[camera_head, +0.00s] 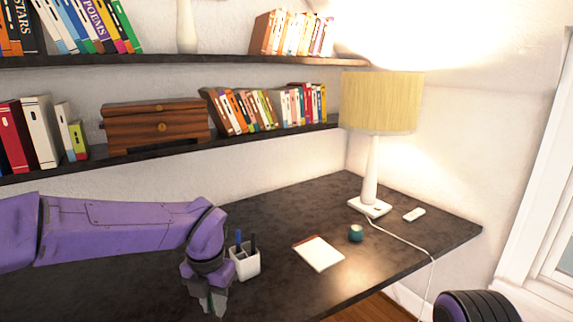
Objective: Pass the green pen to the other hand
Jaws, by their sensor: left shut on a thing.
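My left gripper (211,303) points down over the dark desk, just left of and in front of the white pen cup. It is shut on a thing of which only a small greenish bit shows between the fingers. This fits the green pen, but most of it is hidden by the fingers. The white pen cup (246,267) stands upright and holds a blue pen and dark pens. My right gripper is out of view.
The dark desk (300,205) bears a notepad (319,254), a small teal round object (355,233), a lamp (372,180) with a trailing cord, and a small white device (414,215). Shelves (170,150) with books and a wooden box (155,127) hang above. The desk's back middle is clear.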

